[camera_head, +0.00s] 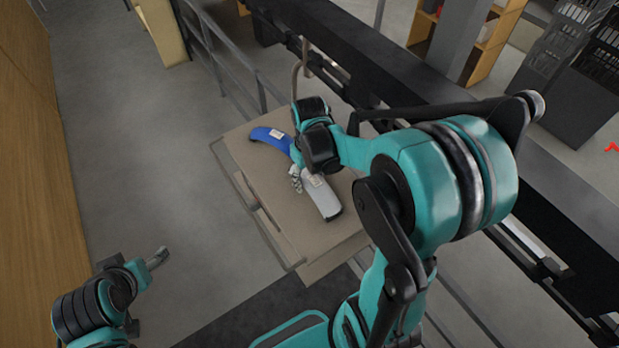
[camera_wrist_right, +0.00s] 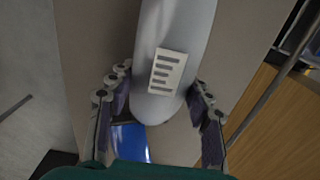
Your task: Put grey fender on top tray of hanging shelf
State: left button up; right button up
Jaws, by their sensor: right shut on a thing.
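The grey fender (camera_head: 322,196) is a light grey curved piece with a white label. It shows in the head view over the brown tray (camera_head: 292,228) of the hanging shelf; I cannot tell whether it touches the tray. My right gripper (camera_head: 297,178) is shut on it near one end, partly hidden by its own wrist. In the right wrist view my fingers (camera_wrist_right: 162,88) stand on both sides of the grey fender (camera_wrist_right: 172,35), by its label. My left gripper (camera_head: 157,258) is at the lower left, away from the tray; its opening is unclear.
A blue fender (camera_head: 268,136) lies on the tray's far left part, close to my right gripper; it also shows in the right wrist view (camera_wrist_right: 130,143). A dark conveyor beam (camera_head: 365,62) runs behind the tray. Open floor (camera_head: 170,170) lies left of the tray.

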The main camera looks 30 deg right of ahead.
jog(key=o, duration=1.4)
jog(key=shift+f, duration=0.15)
jog(key=shift+o, duration=0.2)
notch_tip(320, 180, up, 12)
jog(key=s+a+f+m+t, duration=0.1)
jog(key=s+a+t, duration=0.6)
jog(key=a, duration=0.1)
jog(key=shift+p, duration=0.45)
